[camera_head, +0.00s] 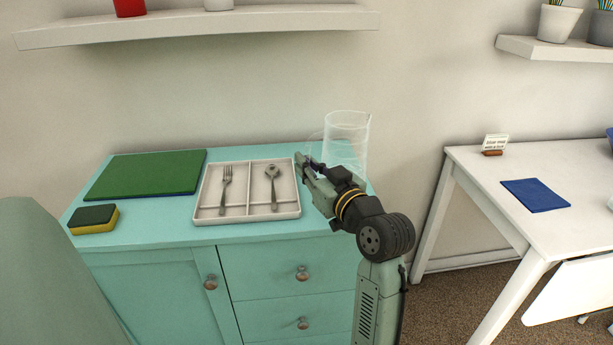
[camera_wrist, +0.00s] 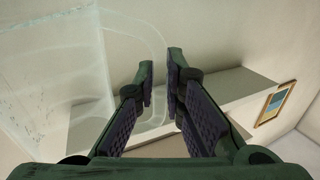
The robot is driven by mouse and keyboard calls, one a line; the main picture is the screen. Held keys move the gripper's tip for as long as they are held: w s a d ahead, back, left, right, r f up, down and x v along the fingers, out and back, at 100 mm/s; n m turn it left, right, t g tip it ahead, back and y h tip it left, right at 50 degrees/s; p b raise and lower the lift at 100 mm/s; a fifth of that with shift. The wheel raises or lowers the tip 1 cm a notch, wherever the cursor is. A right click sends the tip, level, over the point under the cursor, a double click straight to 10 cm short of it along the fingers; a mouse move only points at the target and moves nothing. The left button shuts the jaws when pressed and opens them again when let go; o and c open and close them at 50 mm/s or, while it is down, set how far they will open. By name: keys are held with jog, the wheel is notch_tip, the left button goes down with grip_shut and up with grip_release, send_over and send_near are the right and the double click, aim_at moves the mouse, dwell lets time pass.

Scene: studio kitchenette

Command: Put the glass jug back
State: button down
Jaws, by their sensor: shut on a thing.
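The clear glass jug (camera_head: 350,138) stands upright at the back right of the teal cabinet top, partly hidden behind my arm. In the wrist view the jug (camera_wrist: 50,70) fills the left side, with its handle reaching between my fingers. My gripper (camera_head: 302,163) is at the jug's left side in the head view. In the wrist view my gripper (camera_wrist: 160,75) is closed on the handle, with a narrow gap between the fingertips. Whether the jug's base touches the cabinet top is hidden by my arm.
A green board (camera_head: 145,173) and a sponge (camera_head: 94,219) are farther left. A shelf (camera_head: 200,26) hangs above. A white table (camera_head: 480,165) stands right.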

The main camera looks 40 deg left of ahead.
jog(key=shift+a+f, duration=0.2)
jog(key=shift+f, duration=1.55)
jog(key=shift+f, duration=0.1)
jog(key=c, duration=1.7)
grip_release()
jog(key=shift+f, duration=0.1)
